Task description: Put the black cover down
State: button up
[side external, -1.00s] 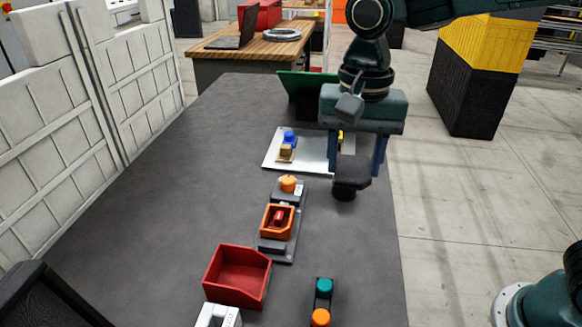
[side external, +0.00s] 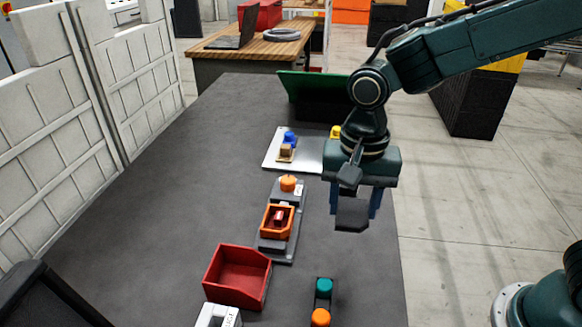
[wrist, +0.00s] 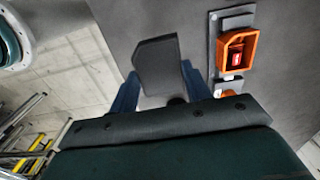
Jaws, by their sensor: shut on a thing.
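My gripper (side external: 354,206) is shut on the black cover (side external: 351,215), a dark angular piece between its two blue fingers. The gripper and cover are above the right part of the grey table, to the right of the pallet fixture. In the wrist view the cover (wrist: 159,66) shows between the fingers, with the table surface beyond it. I cannot tell exactly how high the cover is above the table.
A grey fixture (side external: 268,246) holds an orange open housing (side external: 277,220) and an orange knob (side external: 288,183). A red bin (side external: 237,276) and a teal-and-orange button unit (side external: 323,300) are nearer the camera. A light plate (side external: 308,160) lies behind. The table's right edge is close to the gripper.

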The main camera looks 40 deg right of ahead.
aim_at(344, 257)
jog(key=shift+f, duration=5.5)
jog(key=shift+f, duration=0.15)
jog(key=o, duration=1.5)
jog(key=shift+r, duration=0.2)
notch_tip(344, 257, up, 12)
